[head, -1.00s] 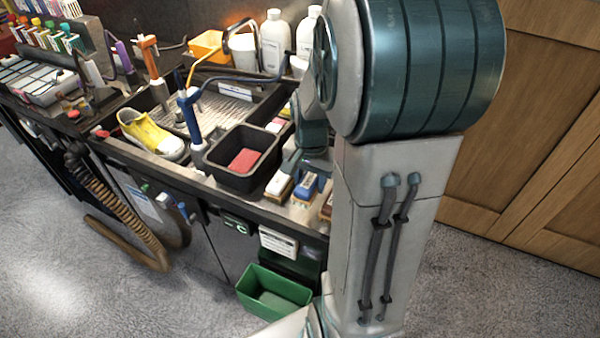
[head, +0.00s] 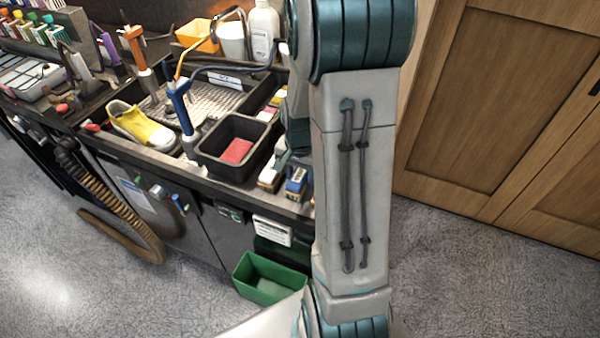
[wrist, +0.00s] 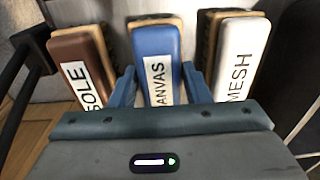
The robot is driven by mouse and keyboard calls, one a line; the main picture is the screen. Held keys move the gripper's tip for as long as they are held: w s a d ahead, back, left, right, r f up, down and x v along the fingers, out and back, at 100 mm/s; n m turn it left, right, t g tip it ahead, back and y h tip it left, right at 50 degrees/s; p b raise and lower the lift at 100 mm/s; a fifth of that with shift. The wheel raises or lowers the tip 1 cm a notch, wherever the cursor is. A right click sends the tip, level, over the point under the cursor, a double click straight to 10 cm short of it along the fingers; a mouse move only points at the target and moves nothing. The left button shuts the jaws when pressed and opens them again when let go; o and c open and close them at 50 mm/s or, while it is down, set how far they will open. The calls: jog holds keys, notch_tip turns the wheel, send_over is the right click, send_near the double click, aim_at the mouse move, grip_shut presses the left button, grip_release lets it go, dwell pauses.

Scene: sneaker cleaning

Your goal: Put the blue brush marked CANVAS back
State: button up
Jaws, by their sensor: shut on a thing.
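The blue brush marked CANVAS (wrist: 155,55) is in the middle of the wrist view, its label partly cut off by my gripper. My gripper (wrist: 158,85) is shut on it, with one finger along each side. In the head view the blue brush (head: 296,183) shows near the right end of the bench front, partly behind my arm. The brown brush marked SOLE (wrist: 82,65) lies to its left and the white brush marked MESH (wrist: 238,55) to its right in the wrist view, both apart from it. I cannot tell whether the blue brush touches the surface under it.
A black bin (head: 210,165) with a red block (head: 236,150) stands beside the brushes. A yellow shoe (head: 140,125) and a blue-handled tool (head: 180,105) are farther left. A green bin (head: 262,292) is below the bench front. Wooden cabinets (head: 480,100) stand at right.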

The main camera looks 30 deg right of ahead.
aim_at(300, 175)
jog(key=shift+f, duration=0.2)
jog(key=o, duration=1)
jog(key=shift+c, duration=0.2)
jog(key=shift+r, duration=0.1)
jog(key=shift+r, duration=0.55)
notch_tip(300, 175, up, 11)
jog(key=s+a+r+n+t, duration=0.3)
jog(key=s+a+r+n, duration=0.2)
jog(key=s+a+n, duration=0.5)
jog(key=s+a, duration=0.1)
jog(key=s, duration=0.1)
jog(key=shift+s+a+n, duration=0.3)
jog(key=shift+a, duration=0.1)
